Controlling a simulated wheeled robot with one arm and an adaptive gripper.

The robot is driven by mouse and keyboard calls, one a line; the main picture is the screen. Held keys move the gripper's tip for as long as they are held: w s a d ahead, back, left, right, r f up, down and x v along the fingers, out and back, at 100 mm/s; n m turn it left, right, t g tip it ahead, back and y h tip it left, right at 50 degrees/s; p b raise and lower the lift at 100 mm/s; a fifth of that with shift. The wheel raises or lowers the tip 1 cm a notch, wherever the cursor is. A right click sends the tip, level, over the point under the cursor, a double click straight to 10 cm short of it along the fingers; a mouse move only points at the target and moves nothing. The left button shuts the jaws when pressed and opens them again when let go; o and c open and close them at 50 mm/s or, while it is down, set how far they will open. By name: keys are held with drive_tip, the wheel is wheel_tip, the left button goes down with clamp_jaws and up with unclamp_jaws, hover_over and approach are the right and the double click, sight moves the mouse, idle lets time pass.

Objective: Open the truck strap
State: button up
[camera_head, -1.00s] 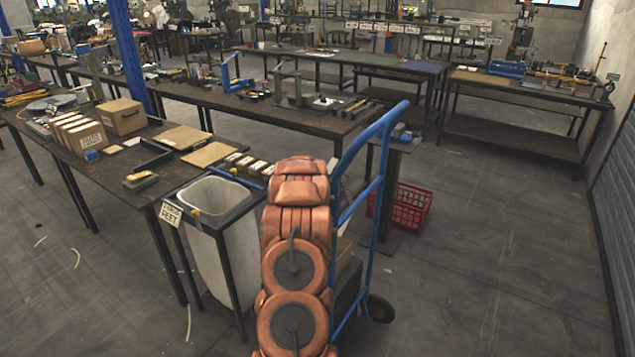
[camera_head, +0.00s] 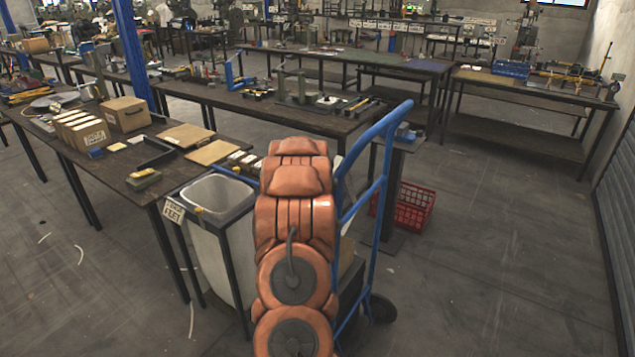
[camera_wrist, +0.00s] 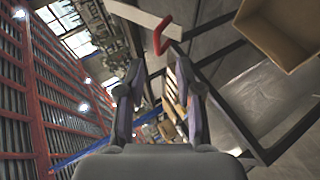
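The blue hand truck (camera_head: 372,180) stands upright just right of my copper-coloured arm, which hides part of it. A cardboard box (camera_head: 347,255) and a dark block show low on the truck behind my arm. In the wrist view a red loop (camera_wrist: 158,38) sits at the end of a pale flat band (camera_wrist: 140,17), which may be the truck strap; I cannot tell for sure. My gripper (camera_wrist: 157,68) is open, with its two fingers apart and nothing between them. The red loop lies beyond the fingertips, apart from them. The gripper is hidden in the head view.
An open cardboard box (camera_wrist: 262,35) and a dark frame fill the right of the wrist view. A grey bin (camera_head: 222,230) stands left of my arm, beside a cluttered workbench (camera_head: 115,165). A red crate (camera_head: 413,210) sits behind the truck. The floor at right is clear.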

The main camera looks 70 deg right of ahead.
drive_tip(key=shift+v, duration=2.1)
drive_tip(key=shift+c, duration=0.2)
